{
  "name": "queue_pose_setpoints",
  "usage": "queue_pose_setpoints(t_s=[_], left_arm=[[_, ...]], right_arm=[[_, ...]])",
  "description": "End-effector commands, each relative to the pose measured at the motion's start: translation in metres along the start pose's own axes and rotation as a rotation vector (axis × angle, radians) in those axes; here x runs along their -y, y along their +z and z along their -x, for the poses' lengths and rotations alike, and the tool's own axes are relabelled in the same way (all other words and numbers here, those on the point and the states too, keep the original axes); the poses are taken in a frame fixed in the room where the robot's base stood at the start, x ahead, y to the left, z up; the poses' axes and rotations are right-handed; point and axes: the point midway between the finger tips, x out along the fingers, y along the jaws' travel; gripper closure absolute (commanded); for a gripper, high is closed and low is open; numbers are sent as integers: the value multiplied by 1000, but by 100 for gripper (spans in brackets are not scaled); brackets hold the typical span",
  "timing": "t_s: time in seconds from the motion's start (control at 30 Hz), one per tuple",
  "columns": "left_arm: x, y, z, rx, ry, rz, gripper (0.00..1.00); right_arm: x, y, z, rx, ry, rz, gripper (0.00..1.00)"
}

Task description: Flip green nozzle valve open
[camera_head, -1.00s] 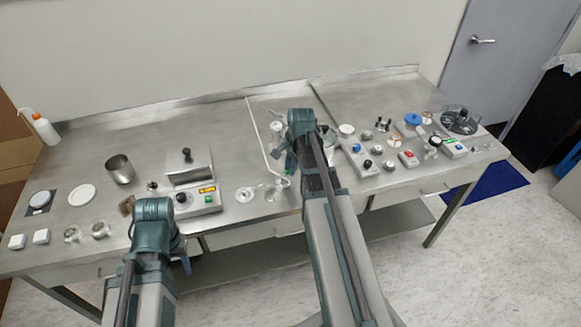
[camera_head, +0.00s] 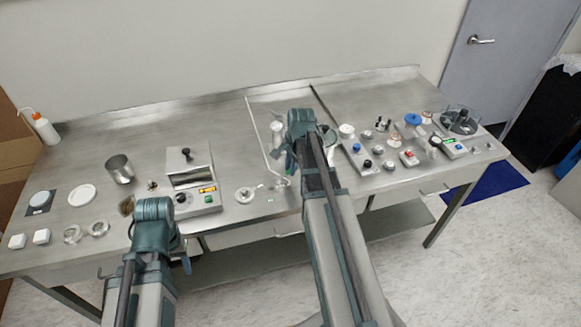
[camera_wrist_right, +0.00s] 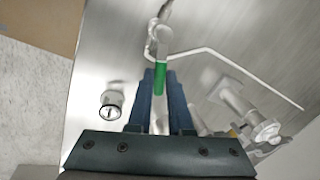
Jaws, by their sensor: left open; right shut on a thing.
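The green nozzle valve handle (camera_wrist_right: 160,77) shows in the right wrist view, below a pale valve body (camera_wrist_right: 158,42) on a thin white tube. My right gripper (camera_wrist_right: 160,92) has its two blue fingers on either side of the green handle and is shut on it. In the head view my right gripper (camera_head: 290,161) is at the tube, and the arm hides part of the area. My left gripper (camera_head: 186,264) is low at the front of the table; its arm hides most of it, and it appears open and empty.
A hot-plate-like device (camera_head: 205,199) stands left of the tube, with a metal cup (camera_head: 120,170) further left. Clear glassware (camera_wrist_right: 235,97) lies close to the right gripper. A small round dish (camera_head: 244,195) sits near the front edge. Several knobs and instruments crowd the right side.

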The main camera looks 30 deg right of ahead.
Motion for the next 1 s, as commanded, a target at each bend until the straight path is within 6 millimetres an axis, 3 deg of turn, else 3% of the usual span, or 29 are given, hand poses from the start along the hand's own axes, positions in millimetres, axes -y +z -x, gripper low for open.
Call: queue_pose_setpoints(t_s=[0.4, 0.8, 0.83, 1.0], left_arm=[[0, 0, 0, 0, 0, 0, 50], [0, 0, 0, 0, 0, 0, 50], [0, 0, 0, 0, 0, 0, 50], [0, 0, 0, 0, 0, 0, 50]], right_arm=[[-17, 6, 3, -70, 0, -347, 100], [-19, 6, 4, -77, 1, -391, 100], [-19, 6, 4, -77, 1, -390, 80], [-18, 6, 4, -77, 0, -390, 52]])
